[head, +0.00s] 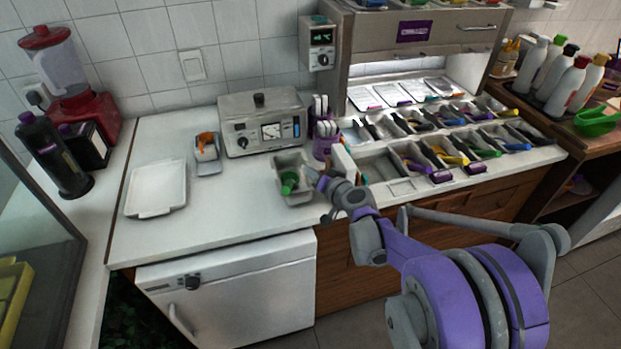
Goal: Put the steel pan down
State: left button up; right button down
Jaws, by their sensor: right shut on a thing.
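The steel pan (297,198) is a small grey rectangular container in the middle of the view, over the white counter in front of the grey machine. A green thing lies inside it. My right gripper (318,183) comes in from the right and is shut on the pan's right side. The fingertips are small and partly hidden against the pan. I cannot tell whether the pan's bottom touches the counter. My left gripper is not in view.
A white tray (157,209) lies on the left, and a small container with an orange thing (206,146) stands behind it. The machine (262,143) is behind the pan. Topping bins (440,176) fill the right. Counter (225,215) left of the pan is clear.

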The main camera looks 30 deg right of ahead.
notch_tip(320, 180, down, 2)
jog(key=shift+f, duration=0.1)
jog(key=c, duration=0.9)
grip_release()
jog(key=shift+o, duration=0.2)
